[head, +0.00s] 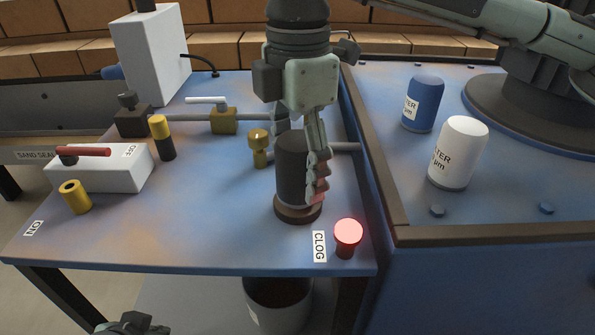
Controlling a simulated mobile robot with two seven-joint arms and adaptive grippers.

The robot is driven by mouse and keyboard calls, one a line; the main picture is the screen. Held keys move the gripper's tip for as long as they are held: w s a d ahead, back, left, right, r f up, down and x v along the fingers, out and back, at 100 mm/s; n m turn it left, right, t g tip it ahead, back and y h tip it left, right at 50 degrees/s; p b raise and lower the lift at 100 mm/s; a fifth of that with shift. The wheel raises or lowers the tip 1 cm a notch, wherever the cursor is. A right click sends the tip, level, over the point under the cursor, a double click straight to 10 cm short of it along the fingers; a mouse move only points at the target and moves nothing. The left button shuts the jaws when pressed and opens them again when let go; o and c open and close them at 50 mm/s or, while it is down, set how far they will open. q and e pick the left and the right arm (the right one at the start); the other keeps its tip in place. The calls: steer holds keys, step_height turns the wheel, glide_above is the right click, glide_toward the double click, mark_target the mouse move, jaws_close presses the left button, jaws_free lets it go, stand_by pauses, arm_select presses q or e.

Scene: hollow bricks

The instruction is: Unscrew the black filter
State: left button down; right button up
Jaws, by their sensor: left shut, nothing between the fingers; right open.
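The black filter (291,178) stands upright on a brown round base (298,210) on the blue bench (190,238), near its right side. My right gripper (302,165) comes down over it from above, open. One finger is along the filter's right front side; the other is mostly hidden behind it. I cannot tell whether the fingers touch it. My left gripper (131,325) shows only in part at the bottom left edge, below the bench front, shut and empty.
A lit red lamp (348,232) stands beside the "CLOG" label (319,246). Blue (424,104) and white (459,152) filters stand on the right surface behind a raised brown edge (379,165). Valves and pipes (223,119) fill the bench's back. A dark bin (277,303) is below.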

steer(key=shift+f+m+b, duration=0.1)
steer(key=shift+m+b, duration=0.65)
steer(key=shift+m, duration=0.95)
steer(key=c, duration=1.3)
steer(key=shift+n+b, duration=0.5)
steer(key=shift+n, duration=0.9)
